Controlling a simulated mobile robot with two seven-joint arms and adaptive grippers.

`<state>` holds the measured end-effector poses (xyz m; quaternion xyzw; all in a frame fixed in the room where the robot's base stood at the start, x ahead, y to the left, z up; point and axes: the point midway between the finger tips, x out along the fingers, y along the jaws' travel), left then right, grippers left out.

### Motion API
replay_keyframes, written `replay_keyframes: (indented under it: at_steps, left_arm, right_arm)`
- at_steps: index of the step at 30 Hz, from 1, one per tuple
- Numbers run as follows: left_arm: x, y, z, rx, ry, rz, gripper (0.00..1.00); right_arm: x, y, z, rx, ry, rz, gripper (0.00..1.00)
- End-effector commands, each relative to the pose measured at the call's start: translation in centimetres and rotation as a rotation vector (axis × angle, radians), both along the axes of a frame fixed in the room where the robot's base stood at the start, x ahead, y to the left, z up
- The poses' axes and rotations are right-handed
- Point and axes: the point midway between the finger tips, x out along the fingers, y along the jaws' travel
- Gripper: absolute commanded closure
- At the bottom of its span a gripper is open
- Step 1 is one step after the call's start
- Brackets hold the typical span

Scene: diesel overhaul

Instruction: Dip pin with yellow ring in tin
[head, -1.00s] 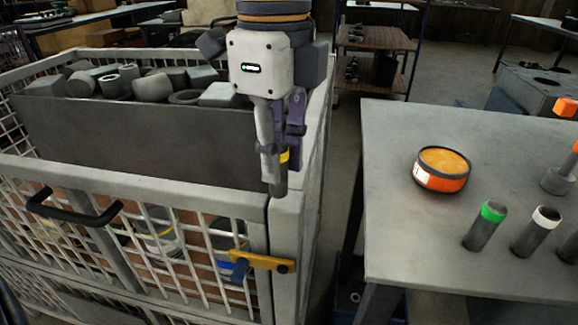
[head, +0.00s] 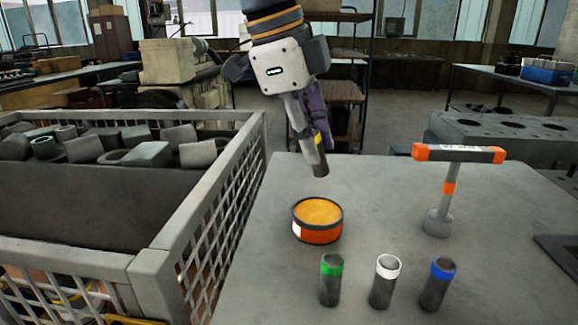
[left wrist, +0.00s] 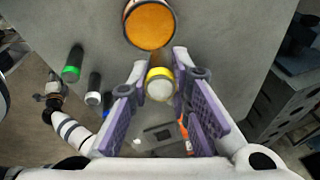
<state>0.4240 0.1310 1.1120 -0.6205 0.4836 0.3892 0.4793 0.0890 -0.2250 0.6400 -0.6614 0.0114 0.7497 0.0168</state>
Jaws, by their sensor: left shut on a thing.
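The dark pin with the yellow ring (head: 319,160) is held in my left gripper (head: 313,132). It hangs tilted, its lower end pointing down, in the air above the table. In the left wrist view the pin (left wrist: 159,84) sits between the two purple fingers, its yellow ring showing. The round tin (head: 319,232), orange with a dark rim and full of orange stuff, stands open on the table. In the head view the pin is above and behind the tin, apart from it. My right gripper (left wrist: 54,88) seems to show small at the left of the wrist view; its jaws are unclear.
Pins with green (head: 331,280), white (head: 385,282) and blue (head: 437,285) rings stand upright on the table in front of the tin. A T-shaped tool (head: 447,185) stands to the right. A mesh cage (head: 205,245) holding a bin of metal parts is at left.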

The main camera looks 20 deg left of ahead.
Motion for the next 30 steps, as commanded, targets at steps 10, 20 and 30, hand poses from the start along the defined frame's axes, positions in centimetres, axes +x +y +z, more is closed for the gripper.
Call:
replay_keyframes:
  at_steps: [10,20,30]
  left_arm:
    - [0.7,-0.1,-2.0,-0.009,-0.017,-0.001,1.0]
    - [0.6,-0.1,-5.3,-0.009,-0.019,-0.002,1.0]
    - [0.7,-0.1,-5.5,-0.009,-0.02,-0.002,1.0]
  right_arm:
    - [0.0,0.0,0.0,0.001,0.0,0.001,0.6]
    - [0.0,0.0,0.0,0.0,0.0,0.001,0.6]
    - [0.0,0.0,0.0,0.0,0.0,0.001,0.6]
